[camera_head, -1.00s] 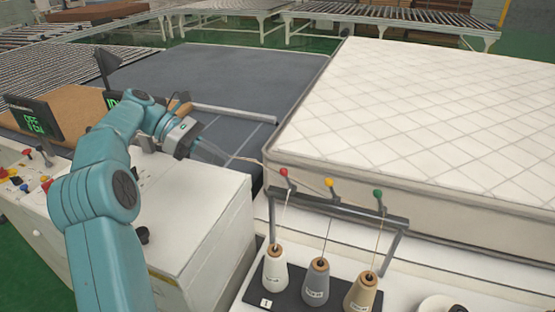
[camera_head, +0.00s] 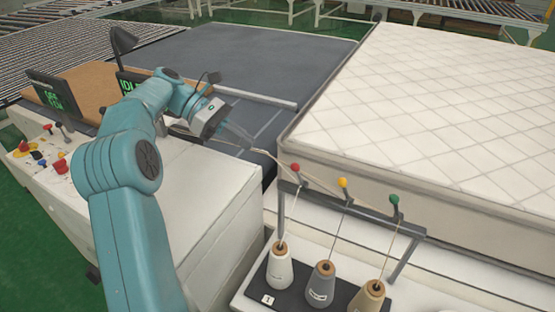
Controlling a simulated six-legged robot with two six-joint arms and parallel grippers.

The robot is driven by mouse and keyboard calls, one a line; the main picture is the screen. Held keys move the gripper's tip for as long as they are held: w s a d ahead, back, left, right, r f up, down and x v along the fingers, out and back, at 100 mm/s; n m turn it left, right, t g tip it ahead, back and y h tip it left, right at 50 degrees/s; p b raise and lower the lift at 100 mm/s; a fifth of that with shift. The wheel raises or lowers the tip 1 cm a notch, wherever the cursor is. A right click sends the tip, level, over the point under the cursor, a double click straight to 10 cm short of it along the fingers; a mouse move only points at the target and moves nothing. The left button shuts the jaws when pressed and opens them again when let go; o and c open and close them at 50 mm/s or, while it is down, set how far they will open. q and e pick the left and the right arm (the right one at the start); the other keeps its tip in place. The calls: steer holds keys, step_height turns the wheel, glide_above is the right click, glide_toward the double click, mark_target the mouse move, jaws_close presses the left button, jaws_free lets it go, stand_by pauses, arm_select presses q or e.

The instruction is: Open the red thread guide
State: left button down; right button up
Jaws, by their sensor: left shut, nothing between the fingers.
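The red thread guide (camera_head: 295,168) is a small red ball-topped lever at the left end of a grey bar on a thread stand. A yellow guide (camera_head: 343,183) and a green guide (camera_head: 394,199) stand to its right on the same bar. A thread runs from the red guide down to the white cone (camera_head: 280,267). My left gripper (camera_head: 248,143) is shut and empty, with its tips pointing right toward the red guide, a short gap up and left of it. My right gripper is not in view.
A quilted white mattress (camera_head: 450,110) lies behind the stand. A grey cone (camera_head: 320,285) and a tan cone (camera_head: 370,297) stand beside the white one. A white machine cabinet (camera_head: 215,210) with levers and a screen is at left. A dark flat table surface (camera_head: 260,55) lies beyond my arm.

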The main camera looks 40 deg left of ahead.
mark_target(296, 172)
arm_select(q)
steer(key=x, duration=0.9)
steer(key=shift+w+f, duration=0.15)
steer(key=shift+w+a, duration=0.1)
steer(key=shift+w+p, duration=0.1)
steer(key=shift+p, duration=0.2)
steer(key=shift+d+r, duration=0.25)
steer(key=shift+d, duration=0.05)
steer(key=shift+p, duration=0.3)
